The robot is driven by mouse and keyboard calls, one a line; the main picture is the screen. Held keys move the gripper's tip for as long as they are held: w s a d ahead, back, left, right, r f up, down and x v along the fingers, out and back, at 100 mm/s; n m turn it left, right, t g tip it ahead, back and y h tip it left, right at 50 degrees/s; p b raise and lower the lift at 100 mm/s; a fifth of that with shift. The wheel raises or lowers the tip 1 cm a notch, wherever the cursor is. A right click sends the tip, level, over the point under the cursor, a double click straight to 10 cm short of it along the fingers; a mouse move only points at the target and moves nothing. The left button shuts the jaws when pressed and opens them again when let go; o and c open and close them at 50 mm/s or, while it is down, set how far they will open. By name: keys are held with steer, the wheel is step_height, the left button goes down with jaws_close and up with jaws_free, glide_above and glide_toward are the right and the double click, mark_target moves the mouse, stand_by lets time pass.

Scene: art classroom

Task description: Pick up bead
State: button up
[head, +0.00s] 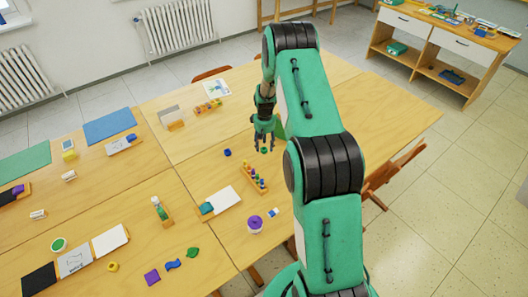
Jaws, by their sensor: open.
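A small green bead-like piece (264,150) lies on the wooden table (215,170), just below my gripper in the head view. A small dark blue bead-like piece (227,152) lies to its left. My gripper (264,146) points down over the table with its dark fingers apart, and I see nothing held between them. Whether the fingers touch the green piece or hover above it cannot be told from this view.
A wooden rack of coloured pegs (254,180) stands just in front of my gripper. Another small rack (208,107) stands further back. A purple-topped jar (254,223) and a white card (223,199) are nearer. Chairs stand at the table's right side.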

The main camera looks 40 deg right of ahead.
steer(key=shift+f, duration=1.2)
steer(key=shift+c, duration=0.5)
steer(key=c, duration=0.6)
